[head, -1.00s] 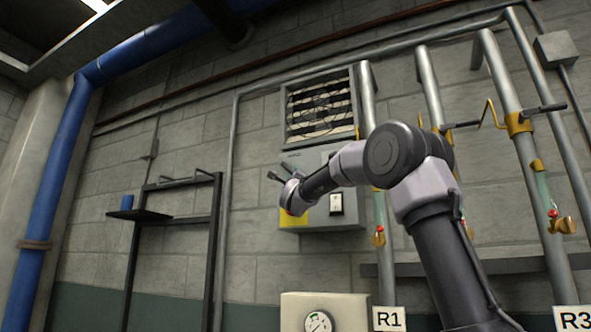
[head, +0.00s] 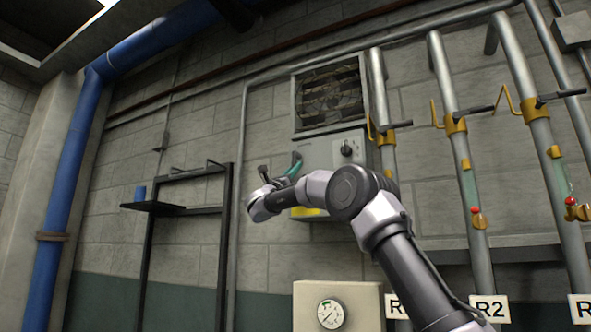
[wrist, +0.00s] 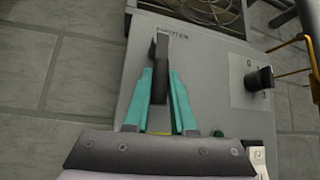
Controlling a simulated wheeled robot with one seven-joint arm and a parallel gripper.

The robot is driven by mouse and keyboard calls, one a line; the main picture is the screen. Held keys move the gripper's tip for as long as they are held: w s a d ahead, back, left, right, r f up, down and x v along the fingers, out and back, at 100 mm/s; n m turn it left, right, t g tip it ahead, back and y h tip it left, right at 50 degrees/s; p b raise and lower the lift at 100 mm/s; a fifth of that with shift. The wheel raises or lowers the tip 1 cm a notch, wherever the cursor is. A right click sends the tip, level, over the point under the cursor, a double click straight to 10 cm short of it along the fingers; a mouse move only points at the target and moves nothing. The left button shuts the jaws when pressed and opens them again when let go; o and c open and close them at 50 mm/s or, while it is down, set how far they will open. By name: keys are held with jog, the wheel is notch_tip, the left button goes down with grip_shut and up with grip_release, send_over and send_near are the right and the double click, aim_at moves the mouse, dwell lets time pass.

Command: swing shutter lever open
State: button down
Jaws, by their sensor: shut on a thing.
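The shutter lever (wrist: 160,68) is a dark bar on the grey control box (wrist: 215,75), below a partly blurred label that seems to read SHUTTER. My gripper (wrist: 160,85) has teal fingers shut on the lever, one on each side, in the wrist view. In the head view my gripper (head: 294,165) is at the left side of the box, and my arm hides part of the box; the lever is not clearly visible there. The louvred shutter (head: 330,92) sits above the box, its slats dark with a round fan grille showing between them.
A knob (wrist: 260,78) is on the box right of the lever. A black rack with a shelf (head: 153,207) is on the left. A gauge unit (head: 331,313) stands below my arm.

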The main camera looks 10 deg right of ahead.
jog(key=shift+r+m+g+h, duration=0.1)
jog(key=shift+m+g+h, duration=0.25)
jog(key=shift+m, duration=0.25)
jog(key=c, duration=0.8)
grip_release()
jog(key=shift+a, duration=0.1)
jog(key=shift+o, duration=0.2)
jog(key=v, duration=1)
jog(key=shift+a+f, duration=0.25)
jog(key=shift+f, duration=0.05)
jog(key=shift+s, duration=0.15)
